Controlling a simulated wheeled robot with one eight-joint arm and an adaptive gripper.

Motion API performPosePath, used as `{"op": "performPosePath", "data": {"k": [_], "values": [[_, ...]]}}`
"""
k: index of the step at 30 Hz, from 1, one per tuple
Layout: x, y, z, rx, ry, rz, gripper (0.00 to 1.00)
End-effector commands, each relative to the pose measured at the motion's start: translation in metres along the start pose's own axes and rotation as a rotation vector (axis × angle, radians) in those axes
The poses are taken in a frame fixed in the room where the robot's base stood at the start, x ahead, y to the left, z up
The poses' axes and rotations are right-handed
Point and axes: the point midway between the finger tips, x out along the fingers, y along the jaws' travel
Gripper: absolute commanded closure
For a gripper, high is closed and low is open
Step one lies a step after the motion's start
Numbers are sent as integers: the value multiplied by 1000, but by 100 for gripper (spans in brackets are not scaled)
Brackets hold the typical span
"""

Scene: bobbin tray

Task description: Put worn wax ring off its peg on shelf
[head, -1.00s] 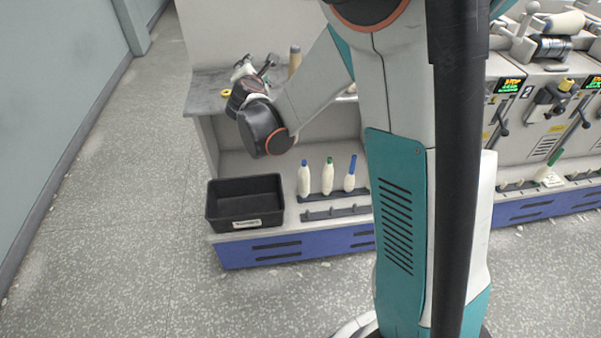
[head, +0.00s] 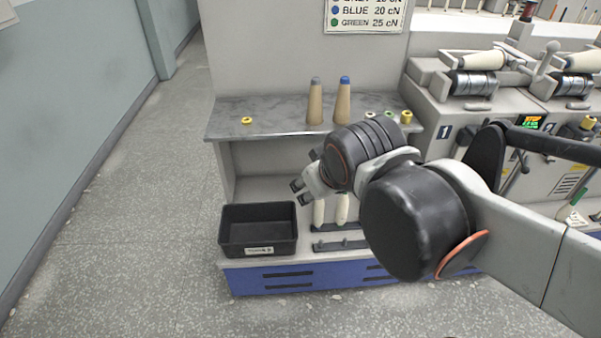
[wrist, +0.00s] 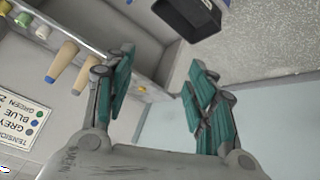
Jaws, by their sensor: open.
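A small yellow ring (head: 247,120) lies flat and alone near the left end of the grey shelf (head: 275,112). It also shows as a small yellow spot in the wrist view (wrist: 142,88). White (head: 371,114), green (head: 390,114) and yellow (head: 407,116) ring-like pieces sit at the shelf's right end. I cannot tell by looks which ring is worn. My gripper (head: 302,191) is in front of and below the shelf, apart from it. In the wrist view its teal fingers (wrist: 163,91) are spread with nothing between them.
Two tan cones (head: 315,100) (head: 342,100), grey- and blue-tipped, stand mid-shelf. A black bin (head: 259,228) is below left, beside bobbins (head: 342,209) partly hidden by my arm. A tension sign (head: 365,14) hangs above. Machines stand at right; floor at left is clear.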

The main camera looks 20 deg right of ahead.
Motion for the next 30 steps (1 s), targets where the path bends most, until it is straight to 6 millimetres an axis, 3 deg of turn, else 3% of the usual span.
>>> {"op": "performPosePath", "data": {"k": [3,8,30], "values": [[-11,-16,25,119,-25,-55,49],[-17,-26,40,198,-44,-93,49],[-18,-28,41,207,-45,-97,49]]}}
